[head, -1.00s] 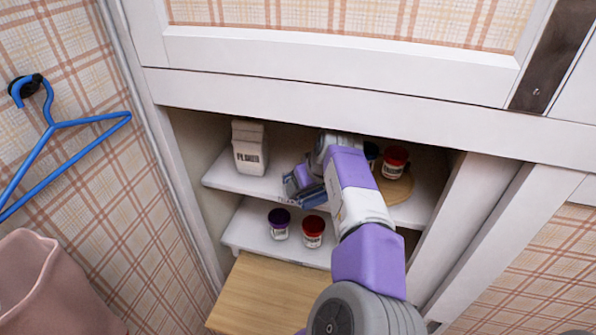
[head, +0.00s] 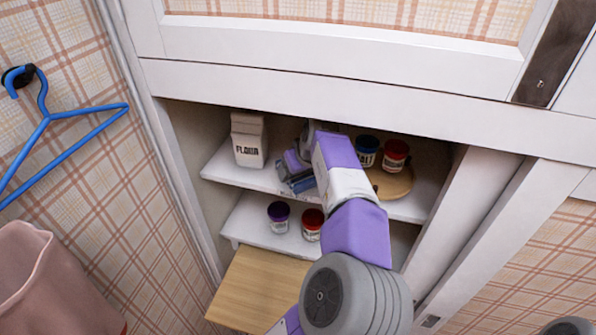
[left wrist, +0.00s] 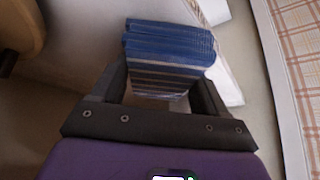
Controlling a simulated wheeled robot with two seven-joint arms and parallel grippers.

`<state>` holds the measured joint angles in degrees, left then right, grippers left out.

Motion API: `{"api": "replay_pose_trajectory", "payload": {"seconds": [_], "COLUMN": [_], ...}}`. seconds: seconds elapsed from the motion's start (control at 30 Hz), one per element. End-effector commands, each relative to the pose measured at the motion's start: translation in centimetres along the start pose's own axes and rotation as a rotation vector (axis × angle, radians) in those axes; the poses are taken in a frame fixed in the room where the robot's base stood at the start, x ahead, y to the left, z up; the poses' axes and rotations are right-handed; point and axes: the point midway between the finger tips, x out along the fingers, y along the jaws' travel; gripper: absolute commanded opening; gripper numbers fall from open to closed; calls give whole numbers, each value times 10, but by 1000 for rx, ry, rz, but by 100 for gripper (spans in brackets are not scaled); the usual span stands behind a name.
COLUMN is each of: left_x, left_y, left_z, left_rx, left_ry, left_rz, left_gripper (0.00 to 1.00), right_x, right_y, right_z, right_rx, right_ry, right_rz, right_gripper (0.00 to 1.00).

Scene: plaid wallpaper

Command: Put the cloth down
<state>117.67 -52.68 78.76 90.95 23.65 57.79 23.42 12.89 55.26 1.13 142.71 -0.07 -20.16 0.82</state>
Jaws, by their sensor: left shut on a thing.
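A folded blue cloth with paler stripes fills the space between the fingers of my left gripper (left wrist: 163,92) in the left wrist view, where the cloth (left wrist: 168,45) shows clearly. In the head view the cloth (head: 303,186) is a small dark blue patch at the front of the upper cupboard shelf (head: 232,174). My left gripper (head: 291,172) is shut on it there, partly hidden by my own arm. I cannot tell whether the cloth touches the shelf. My right gripper is not in view.
A flour carton (head: 249,140) stands left on the upper shelf. A blue-lidded jar (head: 367,151) and a red-lidded jar (head: 395,156) stand on a round wooden board (head: 392,187) at right. The lower shelf holds a purple-lidded jar (head: 278,217) and a red-lidded jar (head: 312,224).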

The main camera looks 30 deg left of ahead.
Motion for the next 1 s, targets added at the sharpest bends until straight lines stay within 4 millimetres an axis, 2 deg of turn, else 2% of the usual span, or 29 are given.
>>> {"api": "replay_pose_trajectory", "payload": {"seconds": [0.03, 0.17, 0.2, 0.67, 0.87, 0.9, 1.0], "left_x": [7, 8, 8, 7, -7, -17, -27], "left_y": [-2, -2, -2, -1, 0, 1, 1], "left_z": [8, 9, 10, 10, 2, 3, 22], "left_rx": [6, 6, 6, 5, 6, 8, 10], "left_ry": [-24, -29, -30, -30, -30, -27, -26], "left_rz": [-12, -14, -14, -13, -11, -7, -8], "left_gripper": [78, 98, 100, 100, 100, 100, 100], "right_x": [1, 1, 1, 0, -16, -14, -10], "right_y": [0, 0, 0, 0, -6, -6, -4], "right_z": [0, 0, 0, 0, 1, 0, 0], "right_rx": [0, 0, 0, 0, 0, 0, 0], "right_ry": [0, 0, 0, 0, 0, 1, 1], "right_rz": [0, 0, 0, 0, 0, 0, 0], "right_gripper": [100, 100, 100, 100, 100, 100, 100]}}
